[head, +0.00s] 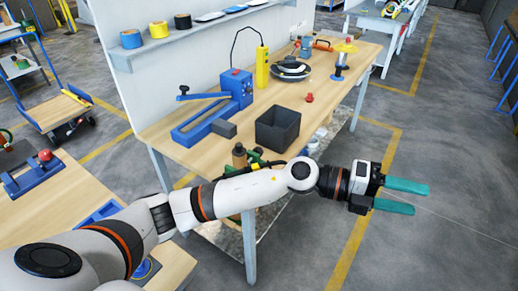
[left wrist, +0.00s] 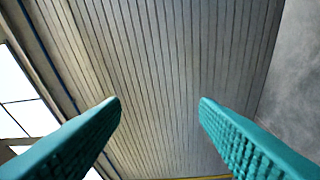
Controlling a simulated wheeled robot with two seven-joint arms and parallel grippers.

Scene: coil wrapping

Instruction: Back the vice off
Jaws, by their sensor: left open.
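A low blue device with a red knob (head: 36,174) sits on the wooden bench at the left edge of the head view. It may be the vice, but I cannot tell how far its jaws stand apart. My left gripper (head: 420,199) is open and empty, with its teal fingers pointing right over the floor, beyond the right side of the long table and far from the blue device. In the left wrist view its two fingers (left wrist: 160,108) stand wide apart with only the ceiling between them. My right gripper is not in view.
The long wooden table (head: 165,135) holds a blue lever machine (head: 235,88), a black bin (head: 278,130), a yellow device (head: 262,68) and a black coil (head: 291,70). My left arm crosses in front of its near edge. The floor (head: 460,240) at right is clear.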

